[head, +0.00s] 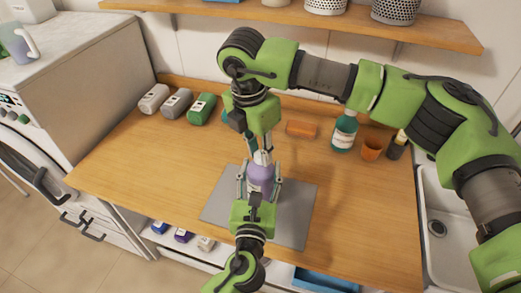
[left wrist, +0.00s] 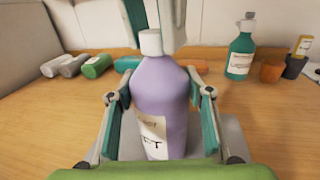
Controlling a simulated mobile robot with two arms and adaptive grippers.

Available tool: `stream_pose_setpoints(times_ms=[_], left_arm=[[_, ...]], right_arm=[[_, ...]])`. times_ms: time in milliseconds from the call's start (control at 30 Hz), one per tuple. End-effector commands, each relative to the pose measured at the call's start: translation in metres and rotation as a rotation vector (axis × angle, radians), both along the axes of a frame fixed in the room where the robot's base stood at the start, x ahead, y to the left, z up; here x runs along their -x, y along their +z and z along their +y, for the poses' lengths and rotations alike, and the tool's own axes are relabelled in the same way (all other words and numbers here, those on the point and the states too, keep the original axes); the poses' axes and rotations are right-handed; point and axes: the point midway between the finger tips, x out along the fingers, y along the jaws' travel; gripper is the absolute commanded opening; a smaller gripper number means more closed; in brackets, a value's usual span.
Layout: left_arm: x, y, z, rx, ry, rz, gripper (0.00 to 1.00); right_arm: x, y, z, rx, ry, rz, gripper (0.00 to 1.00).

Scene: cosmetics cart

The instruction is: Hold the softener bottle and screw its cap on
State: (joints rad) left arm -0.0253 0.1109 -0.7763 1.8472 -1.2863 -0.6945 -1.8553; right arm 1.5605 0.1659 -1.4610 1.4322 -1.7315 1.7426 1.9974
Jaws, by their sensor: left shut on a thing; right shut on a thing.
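The softener bottle (left wrist: 162,90) is purple with a white label and stands upright on the grey mat (head: 290,228). It also shows in the head view (head: 261,178), partly hidden by my grippers. My left gripper (left wrist: 160,100) is shut on the bottle's body, with one finger on each side. The white cap (left wrist: 151,43) sits at the top of the bottle's neck; I cannot tell how tightly it is seated. My right gripper (head: 262,154) points down from above and is shut on the cap, its fingers (left wrist: 156,22) on both sides of it.
Grey and green bottles (head: 201,109) lie at the back left of the wooden counter. An orange item (head: 300,129), a teal bottle (head: 344,132), an orange cup (head: 371,149) and a dark cup (head: 396,150) are at the back. A sink (head: 437,228) is on the right.

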Motion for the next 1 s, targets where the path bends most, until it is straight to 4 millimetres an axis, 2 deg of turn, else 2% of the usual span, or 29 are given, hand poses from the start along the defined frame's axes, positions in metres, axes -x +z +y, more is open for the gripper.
stream_pose_setpoints(times_ms=[300, 433, 600, 867, 900, 933, 1000], left_arm=[[0.0002, -0.0014, 0.0001, 0.0, 0.0, 0.003, 0.0], [0.0002, -0.0014, 0.0001, -0.001, 0.0, 0.003, 0.0], [0.0002, -0.0015, 0.0001, -0.001, 0.0, 0.003, 0.0], [0.0002, -0.0016, 0.0001, -0.001, 0.0, 0.003, 0.0], [0.0002, -0.0016, 0.0001, -0.001, 0.0, 0.003, 0.0], [0.0002, -0.0016, 0.0001, -0.001, 0.0, 0.003, 0.0], [0.0002, -0.0016, 0.0001, -0.001, 0.0, 0.003, 0.0]], right_arm=[[-0.0025, 0.0002, 0.0017, -0.001, -0.712, 0.001, 0.12], [-0.0027, 0.0, 0.0016, -0.001, -0.92, 0.001, 0.12], [-0.0029, 0.0001, 0.0015, -0.001, -1.032, -0.001, 0.12], [-0.0029, 0.0001, 0.0014, 0.0, -1.036, -0.001, 0.12], [-0.0029, 0.0001, 0.0015, 0.0, -1.036, -0.001, 0.28], [-0.0029, 0.0001, 0.0015, 0.0, -1.036, -0.001, 0.36], [-0.0029, 0.0, 0.0014, 0.0, -1.035, 0.0, 0.38]])
